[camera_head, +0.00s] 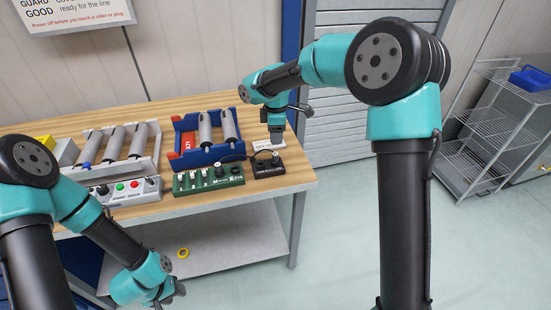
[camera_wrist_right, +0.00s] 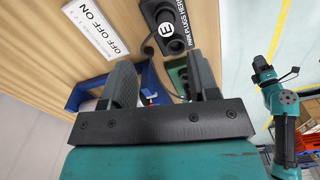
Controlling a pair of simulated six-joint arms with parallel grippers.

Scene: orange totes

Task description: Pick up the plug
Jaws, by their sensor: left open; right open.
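The plug (camera_wrist_right: 167,29) looks like a black piece with a round white "E" label, standing in the black parking block (camera_wrist_right: 180,45) in the right wrist view. A thin black cable curves from it. In the head view the block (camera_head: 268,167) sits on the wooden table at the right of the green switch box, with the plug small there. My right gripper (camera_head: 277,136) points down just behind the block; its open jaws (camera_wrist_right: 160,72) are empty and apart from the plug. My left gripper (camera_head: 168,293) is low at the table's front left, away from the block.
The green box (camera_head: 208,180) stands left of the block. A white roller rack (camera_head: 147,167) and grey button box (camera_head: 130,191) stand further left. A white OFF/ON label (camera_wrist_right: 95,28) lies on the table.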

